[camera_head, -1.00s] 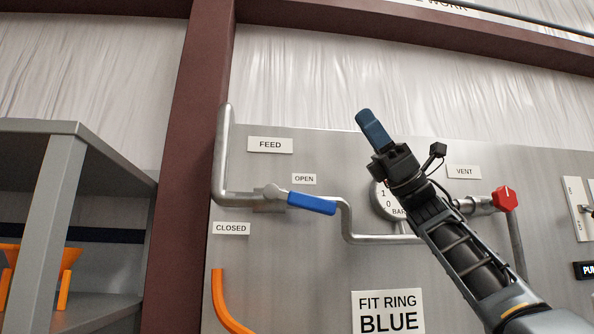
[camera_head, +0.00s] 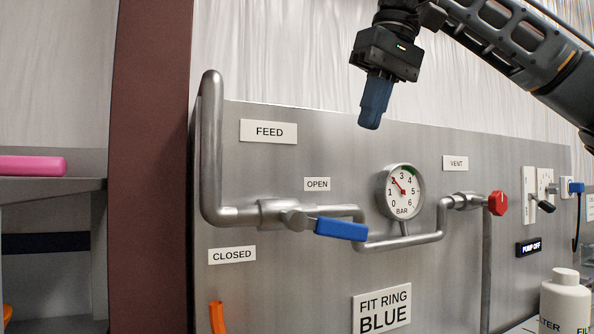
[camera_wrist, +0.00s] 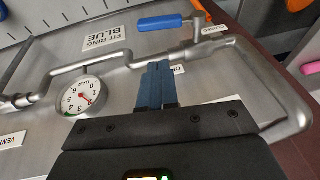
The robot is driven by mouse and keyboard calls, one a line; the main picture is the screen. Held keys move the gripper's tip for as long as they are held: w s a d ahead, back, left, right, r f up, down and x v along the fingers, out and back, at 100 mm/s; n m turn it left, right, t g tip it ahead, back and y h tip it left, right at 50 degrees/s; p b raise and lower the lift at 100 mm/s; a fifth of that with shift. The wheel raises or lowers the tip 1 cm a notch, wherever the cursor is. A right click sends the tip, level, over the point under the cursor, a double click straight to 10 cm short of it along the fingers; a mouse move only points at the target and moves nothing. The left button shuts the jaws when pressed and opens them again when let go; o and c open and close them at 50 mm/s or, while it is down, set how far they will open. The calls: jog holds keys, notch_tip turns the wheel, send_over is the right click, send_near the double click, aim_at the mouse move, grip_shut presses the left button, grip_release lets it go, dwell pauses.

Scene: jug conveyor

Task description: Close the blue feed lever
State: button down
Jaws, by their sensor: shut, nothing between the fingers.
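The blue feed lever (camera_head: 341,229) points to the right along the feed pipe, just below the OPEN label (camera_head: 317,184). The CLOSED label (camera_head: 232,255) is lower left of the valve. In the wrist view the lever (camera_wrist: 160,23) lies beyond the fingertips, near the top. My gripper (camera_head: 369,126) hangs from above, fingers pointing down, above and slightly right of the lever and apart from it. Its blue fingers are together and empty; they also show in the wrist view (camera_wrist: 157,66).
A pressure gauge (camera_head: 403,191) sits on the panel right of the lever. A red vent knob (camera_head: 498,203) is farther right. A white bottle (camera_head: 565,300) stands at lower right. A pink object (camera_head: 32,166) lies on the left shelf. A brown post (camera_head: 150,150) stands left of the panel.

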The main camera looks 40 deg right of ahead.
jog(key=h, duration=0.1)
jog(key=p, duration=0.2)
send_near(330, 227)
jog(key=d+f, duration=0.1)
jog(key=f, duration=0.1)
jog(key=w+d+f, duration=0.1)
jog(key=d, duration=0.1)
jog(key=w+d+f, duration=0.1)
jog(key=f, duration=0.1)
jog(key=shift+w+d+f, duration=0.2)
jog(key=shift+w+f, duration=0.05)
jog(key=shift+f, duration=0.05)
jog(key=shift+f, duration=0.1)
